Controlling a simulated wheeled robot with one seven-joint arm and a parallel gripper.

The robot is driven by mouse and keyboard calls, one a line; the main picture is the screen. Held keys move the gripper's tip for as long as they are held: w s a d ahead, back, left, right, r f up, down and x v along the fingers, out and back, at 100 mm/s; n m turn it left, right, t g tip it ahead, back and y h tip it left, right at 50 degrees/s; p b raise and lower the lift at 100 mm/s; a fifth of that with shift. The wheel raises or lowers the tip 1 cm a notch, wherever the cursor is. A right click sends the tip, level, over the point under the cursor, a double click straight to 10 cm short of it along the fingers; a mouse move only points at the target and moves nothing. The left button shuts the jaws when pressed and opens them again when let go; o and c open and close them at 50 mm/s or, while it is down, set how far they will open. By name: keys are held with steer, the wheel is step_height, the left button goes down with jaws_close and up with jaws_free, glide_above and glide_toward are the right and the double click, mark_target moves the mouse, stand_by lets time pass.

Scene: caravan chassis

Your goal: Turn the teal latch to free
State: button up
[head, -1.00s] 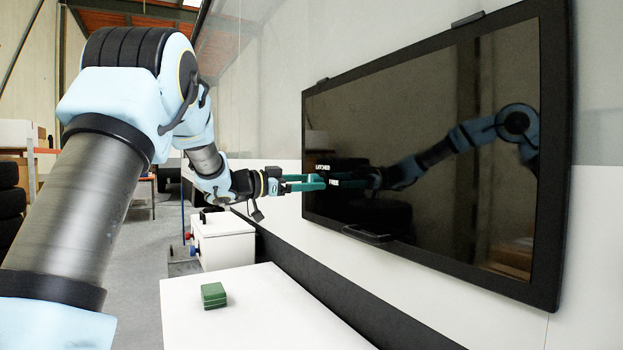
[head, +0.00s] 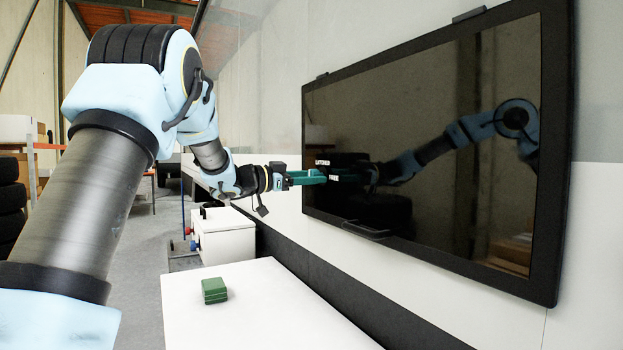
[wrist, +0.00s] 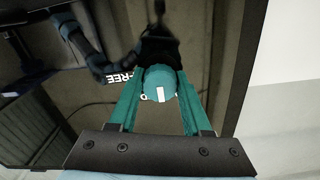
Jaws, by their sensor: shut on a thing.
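The teal latch (wrist: 161,84) is a round knob with a white mark on its face, on the dark window. In the wrist view my gripper (wrist: 159,92) has one teal finger on each side of the knob and is shut on it. The white mark runs nearly upright in that view.
The black-framed window (head: 425,140) mirrors my arm. A black handle (head: 365,230) sticks out at its lower edge. A white worktop (head: 265,315) below carries a green box (head: 214,290). A white cabinet (head: 224,238) stands behind it. Tyres (head: 10,205) are far left.

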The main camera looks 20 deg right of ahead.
jaws_close()
steer(key=shift+b, duration=0.3)
steer(key=m+b, duration=0.2)
steer(key=m, duration=0.1)
steer(key=shift+f+b, duration=0.2)
steer(key=shift+b, duration=0.2)
steer(key=m+b, duration=1.4)
steer(key=shift+r+m, duration=0.1)
steer(key=shift+m, duration=0.3)
steer(key=shift+r+b, duration=0.1)
steer(key=shift+b, duration=0.2)
